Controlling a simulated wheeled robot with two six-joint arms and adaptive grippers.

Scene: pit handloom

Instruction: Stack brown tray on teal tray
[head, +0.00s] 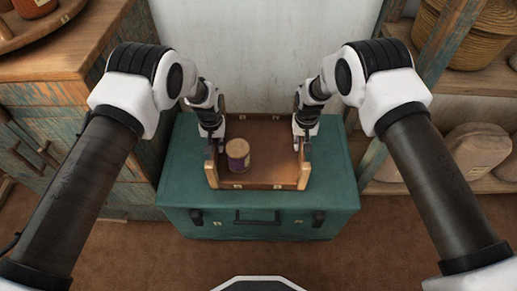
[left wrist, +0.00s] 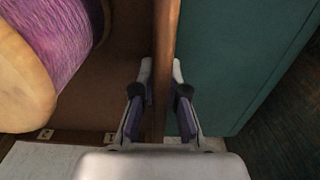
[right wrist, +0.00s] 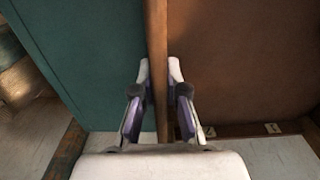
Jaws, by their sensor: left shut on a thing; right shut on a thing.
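A brown wooden tray (head: 275,152) with raised walls is level on or just above a teal lidded chest (head: 182,165); any gap beneath it is hard to tell. A purple spool with a pale top (head: 238,155) stands inside the tray, left of its middle. My left gripper (head: 211,148) is shut on the tray's left wall, which runs between its fingers in the left wrist view (left wrist: 160,85). My right gripper (head: 301,148) is shut on the right wall, also between the fingers in the right wrist view (right wrist: 158,85). I see no separate teal tray.
A weathered wooden cabinet (head: 50,130) stands at the left, with a round wooden tray (head: 35,30) on top. Shelves at the right hold a woven basket (head: 470,35) and pale bundles (head: 470,150). A pale wall (head: 260,50) is behind the chest. Brown floor lies in front.

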